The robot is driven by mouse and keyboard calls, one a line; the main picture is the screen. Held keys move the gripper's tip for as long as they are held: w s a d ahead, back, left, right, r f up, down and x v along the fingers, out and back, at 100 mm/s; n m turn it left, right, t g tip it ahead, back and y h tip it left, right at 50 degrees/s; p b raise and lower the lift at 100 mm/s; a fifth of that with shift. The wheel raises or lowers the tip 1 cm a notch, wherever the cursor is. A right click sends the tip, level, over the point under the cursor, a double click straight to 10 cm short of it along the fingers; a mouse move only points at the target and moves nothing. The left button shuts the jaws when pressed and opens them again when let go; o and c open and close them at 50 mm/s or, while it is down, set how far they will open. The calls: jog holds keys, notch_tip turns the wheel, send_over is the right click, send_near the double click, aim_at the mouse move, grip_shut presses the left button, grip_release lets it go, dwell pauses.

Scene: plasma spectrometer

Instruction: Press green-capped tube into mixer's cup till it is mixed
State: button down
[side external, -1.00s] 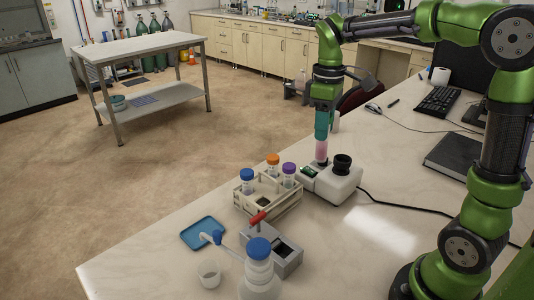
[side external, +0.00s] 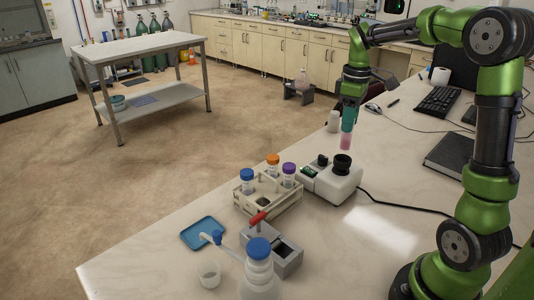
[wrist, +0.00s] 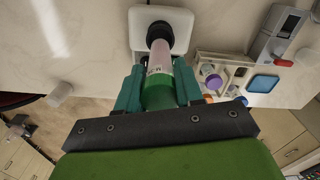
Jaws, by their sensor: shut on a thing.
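The green-capped tube (wrist: 160,68), with pink contents, is held by its cap end between the teal fingers of my gripper (wrist: 158,92). In the side view the tube (side external: 345,142) hangs nearly upright, its lower end just above the mixer's black cup (side external: 342,164), apart from it. The white mixer (side external: 332,184) stands on the table with a smaller dark knob and a green display on its left part. In the wrist view the tube's far end overlaps the cup (wrist: 160,32). My gripper (side external: 348,112) is shut on the tube; its fingers hide the cap in the side view.
A tube rack (side external: 268,198) with blue, orange and purple capped tubes stands left of the mixer. A cable runs right from the mixer.

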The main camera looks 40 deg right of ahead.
aim_at(348, 135)
jog(key=shift+f, duration=1.95)
jog(key=shift+f, duration=0.55)
dwell(1.3)
jog(key=shift+r, duration=0.1)
dwell(0.9)
jog(key=shift+r, duration=2.95)
